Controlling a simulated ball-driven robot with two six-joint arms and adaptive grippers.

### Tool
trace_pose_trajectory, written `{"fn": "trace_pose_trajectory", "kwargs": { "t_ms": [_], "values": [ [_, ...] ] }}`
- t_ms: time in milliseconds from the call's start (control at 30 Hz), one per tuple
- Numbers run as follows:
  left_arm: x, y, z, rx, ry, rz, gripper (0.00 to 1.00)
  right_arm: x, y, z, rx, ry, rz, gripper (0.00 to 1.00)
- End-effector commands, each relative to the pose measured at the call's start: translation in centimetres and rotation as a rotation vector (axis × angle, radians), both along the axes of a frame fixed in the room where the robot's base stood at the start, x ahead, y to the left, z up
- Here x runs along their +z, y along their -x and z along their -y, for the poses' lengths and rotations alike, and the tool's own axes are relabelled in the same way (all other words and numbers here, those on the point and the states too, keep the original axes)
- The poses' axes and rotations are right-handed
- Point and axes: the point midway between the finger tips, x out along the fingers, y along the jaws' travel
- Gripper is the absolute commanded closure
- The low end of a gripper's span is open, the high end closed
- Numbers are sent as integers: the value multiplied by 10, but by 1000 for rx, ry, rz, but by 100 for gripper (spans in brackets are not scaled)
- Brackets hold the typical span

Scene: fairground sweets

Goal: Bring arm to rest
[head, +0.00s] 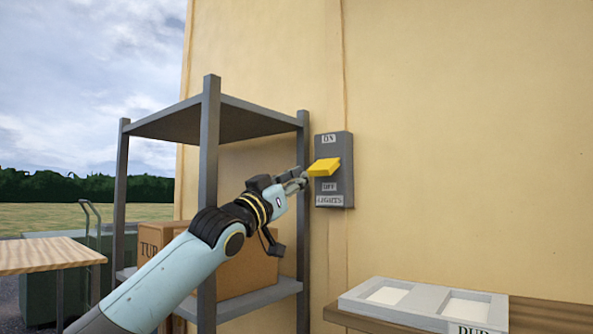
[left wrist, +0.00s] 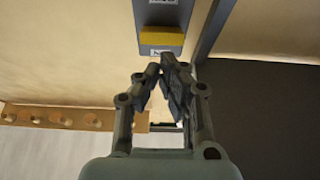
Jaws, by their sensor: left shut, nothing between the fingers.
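My left arm reaches up from the lower left in the head view. My left gripper (head: 297,181) is shut and empty, with its fingertips close to the yellow lever of the wall switch. In the left wrist view the left gripper (left wrist: 166,75) shows its fingers closed together, just below the yellow lever (left wrist: 161,40). The grey switch box (head: 334,194) on the cream wall carries the labels ON, OFF and LIGHTS. The lever (head: 323,167) sticks out between ON and OFF. I cannot tell whether the fingertips touch it. My right gripper does not show.
A grey metal shelf (head: 210,150) stands beside the arm and holds a cardboard box (head: 247,262). A counter (head: 545,318) with a pale tray (head: 367,307) is at the lower right. A wooden table (head: 45,254) is at the left. A peg rail (left wrist: 75,118) shows in the left wrist view.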

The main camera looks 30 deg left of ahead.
Motion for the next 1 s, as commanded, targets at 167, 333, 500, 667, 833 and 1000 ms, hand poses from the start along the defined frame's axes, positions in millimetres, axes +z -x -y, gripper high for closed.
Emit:
{"fn": "trace_pose_trajectory", "kwargs": {
  "t_ms": [167,333,500,667,833,1000],
  "values": [
    [-9,-1,0,-2,0,2,100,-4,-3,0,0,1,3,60],
    [-9,-1,0,-2,-1,2,100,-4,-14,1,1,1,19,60],
    [-9,-1,0,-2,-1,2,100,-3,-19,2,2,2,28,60],
    [-9,-1,0,-2,-1,2,100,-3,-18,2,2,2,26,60],
    [-41,0,3,-6,14,-49,100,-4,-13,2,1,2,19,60],
    [-155,-6,-2,20,80,-242,100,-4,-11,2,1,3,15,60]
  ]
}}
